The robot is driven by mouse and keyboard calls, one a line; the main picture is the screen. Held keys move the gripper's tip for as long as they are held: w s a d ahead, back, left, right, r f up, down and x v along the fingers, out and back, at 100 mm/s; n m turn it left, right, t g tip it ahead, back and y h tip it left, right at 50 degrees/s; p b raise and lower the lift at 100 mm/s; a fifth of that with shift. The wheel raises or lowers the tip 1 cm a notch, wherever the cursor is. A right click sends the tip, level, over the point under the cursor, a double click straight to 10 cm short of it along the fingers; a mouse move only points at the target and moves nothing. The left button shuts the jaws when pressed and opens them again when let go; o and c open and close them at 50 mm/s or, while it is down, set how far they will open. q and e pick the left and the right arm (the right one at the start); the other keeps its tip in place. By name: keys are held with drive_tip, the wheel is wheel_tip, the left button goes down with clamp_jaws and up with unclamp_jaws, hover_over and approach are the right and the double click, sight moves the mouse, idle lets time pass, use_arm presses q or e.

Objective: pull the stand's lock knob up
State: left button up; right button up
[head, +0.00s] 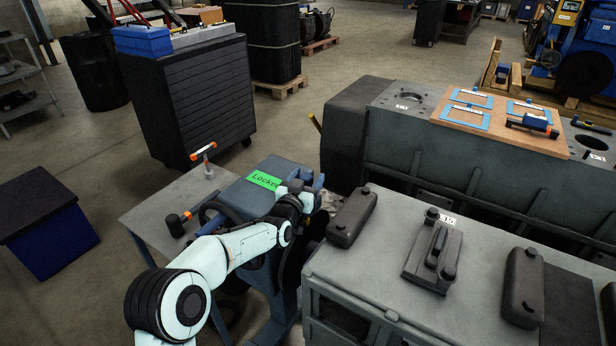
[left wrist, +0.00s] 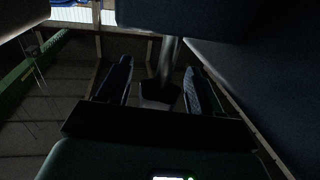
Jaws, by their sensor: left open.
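The blue-grey stand (head: 240,197) carries a green label (head: 264,180) that seems to read "Locked". My left arm reaches over to the stand's right side, and my left gripper (head: 309,187) is there, close to the stand. In the left wrist view its two dark fingers are apart, with a grey upright post on a dark angular foot (left wrist: 160,92) showing between them. This may be the lock knob, but the view is too dark to be sure. I cannot tell whether the fingers touch it. The knob cannot be made out in the head view.
A grey engine block (head: 400,262) with dark covers stands close on the right. A small table (head: 160,195) on the left holds a hammer (head: 176,222) and an orange-handled tool (head: 204,151). A wooden board (head: 470,128) with blue frames lies behind.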

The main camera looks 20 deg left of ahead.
use_arm(q)
drive_tip(key=shift+w, duration=0.45)
clamp_jaws()
drive_tip(key=shift+r+p, duration=0.45)
drive_tip(key=shift+r, duration=1.65)
unclamp_jaws()
drive_tip(key=shift+f, duration=0.1)
drive_tip(key=shift+s, duration=0.15)
